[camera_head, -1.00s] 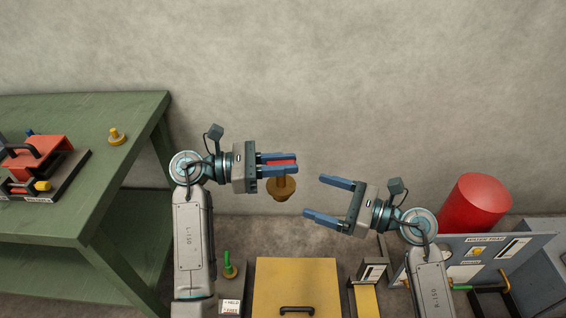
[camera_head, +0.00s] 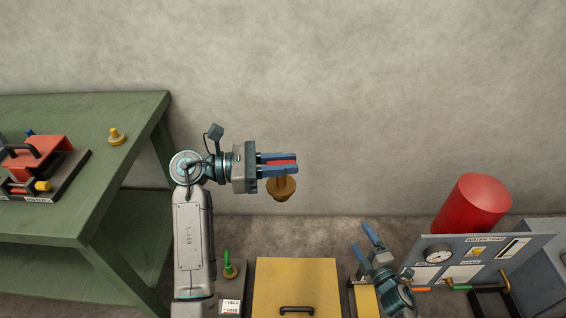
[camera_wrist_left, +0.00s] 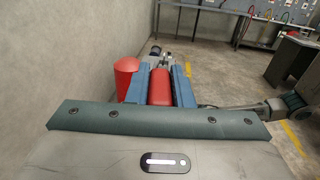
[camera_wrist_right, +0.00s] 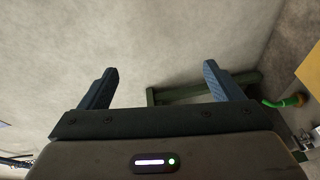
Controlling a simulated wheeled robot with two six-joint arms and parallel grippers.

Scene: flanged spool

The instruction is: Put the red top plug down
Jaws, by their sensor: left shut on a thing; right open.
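The red top plug (camera_head: 284,163) is between the two blue fingers of my left gripper (camera_head: 297,163), which is shut on it, held up in front of the grey wall. A brass flanged piece (camera_head: 281,188) shows directly below the fingers; I cannot tell whether it is part of the plug. In the left wrist view the plug (camera_wrist_left: 160,87) lies lengthwise between the fingers (camera_wrist_left: 160,75). My right gripper (camera_head: 364,242) is low at the right, by the yellow-topped box. In the right wrist view its fingers (camera_wrist_right: 160,72) are apart with nothing between them.
A green bench (camera_head: 75,200) at the left carries a red clamp-like fixture (camera_head: 38,152) and a small brass knob (camera_head: 116,137). A yellow lid (camera_head: 295,285) is at the bottom centre. A gauge panel (camera_head: 480,260) and a red cylinder (camera_head: 473,207) stand at the right.

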